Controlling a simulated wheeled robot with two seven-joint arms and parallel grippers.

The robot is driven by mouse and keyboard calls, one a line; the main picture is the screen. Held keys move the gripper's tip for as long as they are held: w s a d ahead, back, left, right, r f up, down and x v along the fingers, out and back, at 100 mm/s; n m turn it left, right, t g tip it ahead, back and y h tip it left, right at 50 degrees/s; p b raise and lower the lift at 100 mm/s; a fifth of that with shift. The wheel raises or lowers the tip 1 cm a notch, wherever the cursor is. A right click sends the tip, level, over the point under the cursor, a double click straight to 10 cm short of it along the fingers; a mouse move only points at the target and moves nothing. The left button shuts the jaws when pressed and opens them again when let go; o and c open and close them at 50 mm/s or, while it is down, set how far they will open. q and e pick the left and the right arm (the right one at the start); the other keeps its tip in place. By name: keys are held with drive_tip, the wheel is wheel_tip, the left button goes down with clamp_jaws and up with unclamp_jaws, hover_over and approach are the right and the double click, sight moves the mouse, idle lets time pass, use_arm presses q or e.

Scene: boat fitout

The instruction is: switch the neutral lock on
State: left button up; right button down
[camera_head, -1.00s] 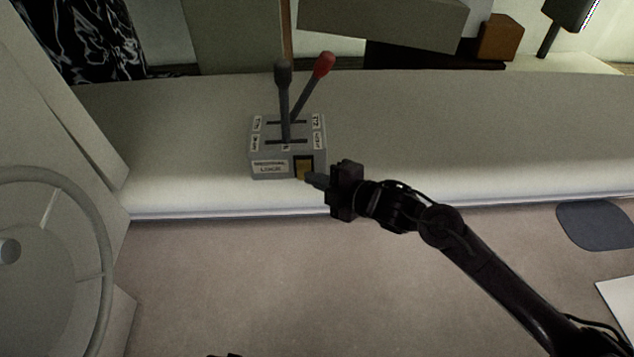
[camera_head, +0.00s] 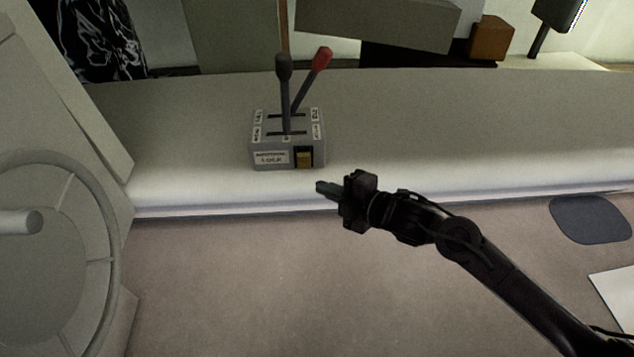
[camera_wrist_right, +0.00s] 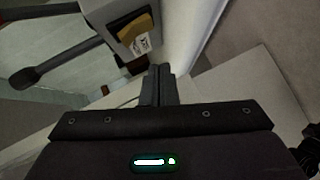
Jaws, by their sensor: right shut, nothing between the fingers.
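A grey control box (camera_head: 262,133) with a black-knobbed lever (camera_head: 284,90) and a red-knobbed lever (camera_head: 313,75) stands on the pale ledge. Its front face carries a label reading neutral lock (camera_head: 271,158) and, right of it, a yellow rocker switch (camera_head: 304,158) in a black frame. The switch also shows in the right wrist view (camera_wrist_right: 134,28), near the top. My right gripper (camera_head: 322,187) is shut and empty, below and right of the switch, with a visible gap between them. Its fingertips (camera_wrist_right: 159,70) point towards the box side in the wrist view. My left gripper is not in view.
A wheel with a pale rim (camera_head: 106,250) stands at the left. The ledge (camera_head: 450,120) is bare on both sides of the box. A grey block (camera_head: 380,22) and a brown box (camera_head: 491,38) stand behind it. A dark pad (camera_head: 590,220) lies at the right.

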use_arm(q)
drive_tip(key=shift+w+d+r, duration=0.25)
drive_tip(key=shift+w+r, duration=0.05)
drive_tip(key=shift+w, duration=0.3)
use_arm(e)
drive_tip(key=s+d, duration=0.4)
drive_tip(key=d, duration=0.1)
drive_tip(key=shift+s, duration=0.4)
drive_tip(key=shift+r, duration=0.1)
